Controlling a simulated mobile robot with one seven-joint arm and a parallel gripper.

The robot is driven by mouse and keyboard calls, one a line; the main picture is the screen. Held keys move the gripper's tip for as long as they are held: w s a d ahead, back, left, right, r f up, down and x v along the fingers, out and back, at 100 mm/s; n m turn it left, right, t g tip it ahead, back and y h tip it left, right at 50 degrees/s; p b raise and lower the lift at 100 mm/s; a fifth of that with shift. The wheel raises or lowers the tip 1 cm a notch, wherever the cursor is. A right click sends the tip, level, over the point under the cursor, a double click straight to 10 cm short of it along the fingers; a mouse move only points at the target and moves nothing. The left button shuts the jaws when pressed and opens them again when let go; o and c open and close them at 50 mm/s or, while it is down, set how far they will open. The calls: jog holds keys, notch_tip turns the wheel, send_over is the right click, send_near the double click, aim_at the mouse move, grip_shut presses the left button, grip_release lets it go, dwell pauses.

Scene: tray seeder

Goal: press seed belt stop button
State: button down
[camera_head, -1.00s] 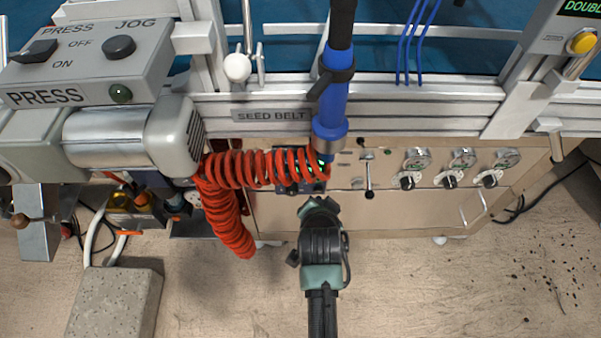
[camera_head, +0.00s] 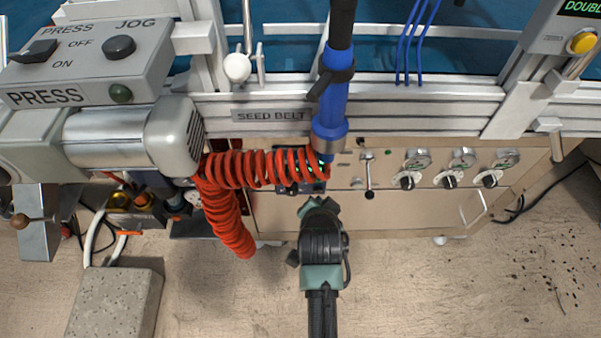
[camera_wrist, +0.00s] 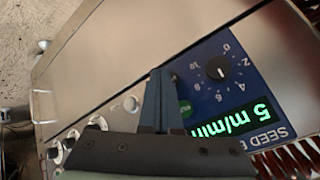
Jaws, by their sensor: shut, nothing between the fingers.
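The seed belt control panel (camera_wrist: 215,85) is blue in the wrist view, with a black dial (camera_wrist: 218,68) and a green-lit display (camera_wrist: 235,121) reading 5 m/min. A green button (camera_wrist: 185,108) sits beside my fingers, partly covered by them. A small dark round shape (camera_wrist: 174,76) shows right by the fingertips; I cannot tell if it is the stop button. My gripper (camera_wrist: 161,74) is shut and empty, its tips over the panel's edge; contact cannot be told. In the head view my gripper (camera_head: 319,203) is just in front of the panel (camera_head: 290,188), which the red coil mostly hides.
A red coiled hose (camera_head: 262,168) and a blue hanging handle (camera_head: 330,105) crowd the space above the panel. Several gauges and knobs (camera_head: 450,178) and a small lever (camera_head: 369,175) are to the right.

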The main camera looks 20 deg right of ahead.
dwell(0.3)
jog(key=shift+w+d, duration=0.15)
jog(key=shift+w, duration=0.3)
dwell(0.3)
jog(key=shift+s+p, duration=0.45)
jog(key=shift+p, duration=0.15)
